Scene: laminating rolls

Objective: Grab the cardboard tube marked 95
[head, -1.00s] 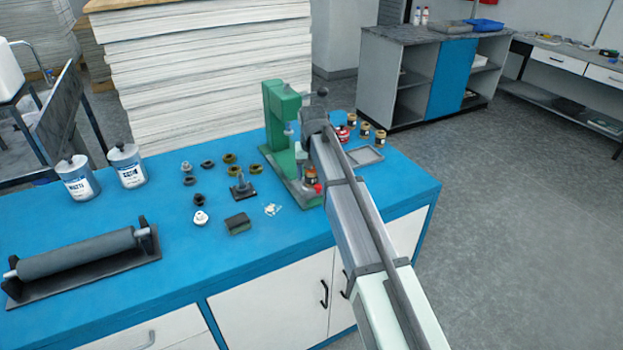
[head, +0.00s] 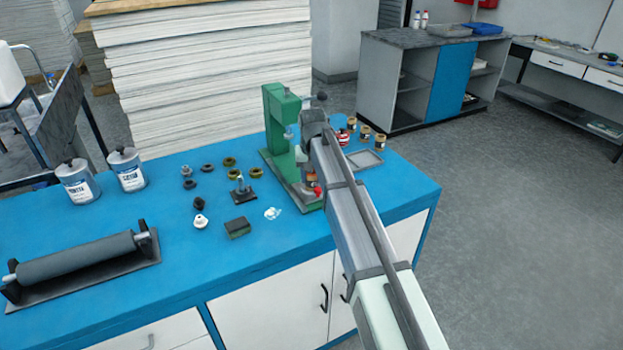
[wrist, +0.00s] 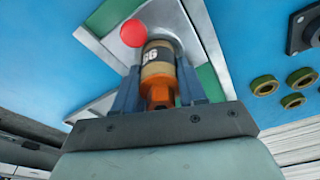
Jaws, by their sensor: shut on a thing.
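In the wrist view, a cardboard tube (wrist: 157,69) with a dark band stands between the two blue fingers of my gripper (wrist: 158,74). My gripper is shut on this tube. The white digits on its band are partly cut off; they look like 96 or 95, and I cannot tell which. An orange piece shows at its near end. In the head view, a tube (head: 312,181) shows low beside my arm at the green press's base; my fingers are hidden there.
The green press (head: 279,120) stands close behind my gripper. A red knob (wrist: 133,33) is right by the tube. Dark and olive rings (head: 229,162) lie left. The blue bench front (head: 240,262) is clear.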

